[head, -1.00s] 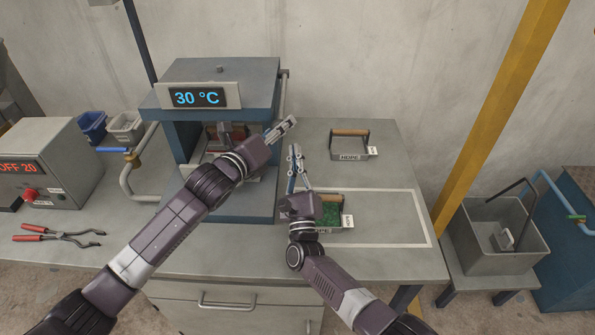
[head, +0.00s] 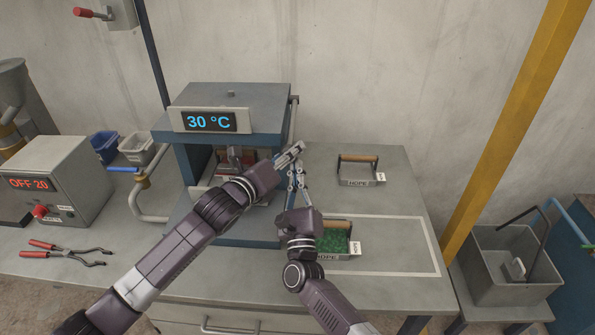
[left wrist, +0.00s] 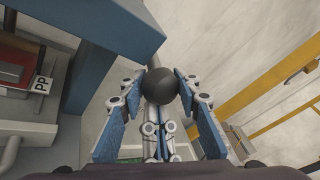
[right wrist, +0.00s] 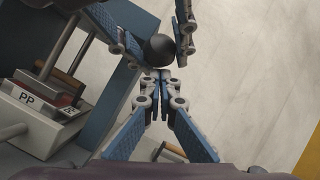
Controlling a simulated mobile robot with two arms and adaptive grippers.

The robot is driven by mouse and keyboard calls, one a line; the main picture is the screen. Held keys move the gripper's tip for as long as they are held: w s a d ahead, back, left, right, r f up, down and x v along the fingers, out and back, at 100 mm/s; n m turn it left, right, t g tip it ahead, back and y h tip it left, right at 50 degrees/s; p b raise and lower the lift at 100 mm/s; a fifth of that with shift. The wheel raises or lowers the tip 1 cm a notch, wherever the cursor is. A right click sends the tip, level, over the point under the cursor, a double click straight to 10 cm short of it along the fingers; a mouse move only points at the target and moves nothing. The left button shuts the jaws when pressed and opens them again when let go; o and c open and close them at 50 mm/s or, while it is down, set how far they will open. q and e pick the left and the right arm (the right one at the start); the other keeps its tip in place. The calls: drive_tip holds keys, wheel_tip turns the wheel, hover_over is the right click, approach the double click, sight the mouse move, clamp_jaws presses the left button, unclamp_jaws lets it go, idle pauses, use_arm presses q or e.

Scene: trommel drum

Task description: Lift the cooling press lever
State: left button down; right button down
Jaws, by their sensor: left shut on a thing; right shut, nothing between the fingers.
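The blue-grey cooling press (head: 230,97) stands at the back of the table, its display reading 30 °C. Its lever (head: 293,118) is a grey bar on the press's right side, pointing down. My left gripper (head: 291,154) is shut on the lever's black ball knob (left wrist: 161,86), with a finger on each side. The knob also shows between the left fingers in the right wrist view (right wrist: 158,48). My right gripper (head: 296,168) is shut and empty, just below the left one. A mould labelled PP (right wrist: 42,94) sits inside the press, partly hidden by my left arm in the head view.
A handled HDPE-type mould with green granules (head: 335,243) lies in the white outline, close to my right gripper. An empty handled mould (head: 360,172) stands behind it. A control box (head: 62,180) and red-handled tongs (head: 65,252) are at left. A grey bin (head: 505,265) stands right.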

use_arm(q)
drive_tip(key=shift+w+a, duration=0.1)
use_arm(e)
drive_tip(key=shift+r, duration=0.7)
use_arm(q)
drive_tip(key=c, duration=1.4)
unclamp_jaws()
drive_tip(key=shift+f, duration=0.1)
drive_tip(key=shift+c, duration=0.2)
use_arm(e)
drive_tip(key=shift+s+a, duration=0.1)
